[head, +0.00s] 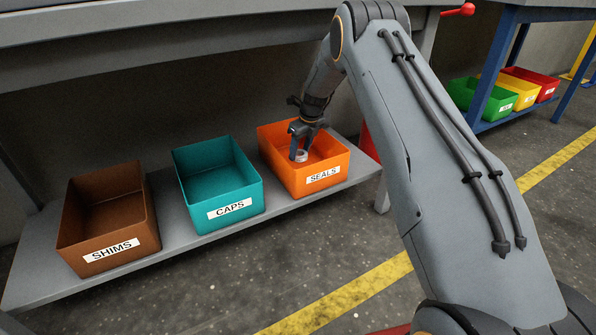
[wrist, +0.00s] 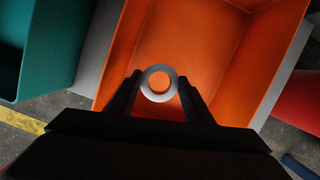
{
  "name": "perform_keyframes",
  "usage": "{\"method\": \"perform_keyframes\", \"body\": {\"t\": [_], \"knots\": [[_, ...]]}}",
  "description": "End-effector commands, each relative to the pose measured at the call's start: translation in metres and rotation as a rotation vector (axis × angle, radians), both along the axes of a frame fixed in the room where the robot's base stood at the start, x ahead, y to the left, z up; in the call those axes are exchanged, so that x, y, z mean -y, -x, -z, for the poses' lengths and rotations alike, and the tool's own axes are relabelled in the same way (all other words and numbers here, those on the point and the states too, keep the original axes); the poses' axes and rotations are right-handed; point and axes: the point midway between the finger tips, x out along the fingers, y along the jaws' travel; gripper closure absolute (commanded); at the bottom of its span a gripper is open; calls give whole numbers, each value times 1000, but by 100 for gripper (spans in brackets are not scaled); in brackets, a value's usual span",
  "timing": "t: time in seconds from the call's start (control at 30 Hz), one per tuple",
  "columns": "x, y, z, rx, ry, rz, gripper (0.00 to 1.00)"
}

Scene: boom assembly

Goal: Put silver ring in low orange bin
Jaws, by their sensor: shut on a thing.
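The silver ring (wrist: 147,87) is held between the two fingertips of my gripper (wrist: 159,88) in the wrist view. In the head view my gripper (head: 300,148) is inside the opening of the low orange bin (head: 325,183), which is labelled SEALS, and the ring (head: 301,156) shows small at its tips. In the wrist view the orange bin (wrist: 225,50) lies under the ring, and its floor shows through the ring's hole. I cannot tell whether the ring touches the bin floor.
A teal bin (head: 236,207) labelled CAPS and a brown bin (head: 110,252) labelled SHIMS stand to the left on the same grey shelf (head: 185,250). The bench top (head: 200,45) hangs above them. Green, yellow and red bins sit on a blue rack at the far right.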

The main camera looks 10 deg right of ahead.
Motion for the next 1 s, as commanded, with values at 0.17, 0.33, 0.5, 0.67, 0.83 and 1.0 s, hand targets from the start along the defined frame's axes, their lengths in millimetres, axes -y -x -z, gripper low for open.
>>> {"method": "perform_keyframes", "body": {"t": [0.17,0.33,0.5,0.67,0.83,1.0], "knots": [[0,0,32,-2,0,-1,86],[0,0,47,-1,1,-2,86],[0,0,71,-3,1,-2,86],[0,0,91,-1,2,-2,86],[0,0,90,-1,1,-2,86],[0,0,92,0,1,-3,86]]}}
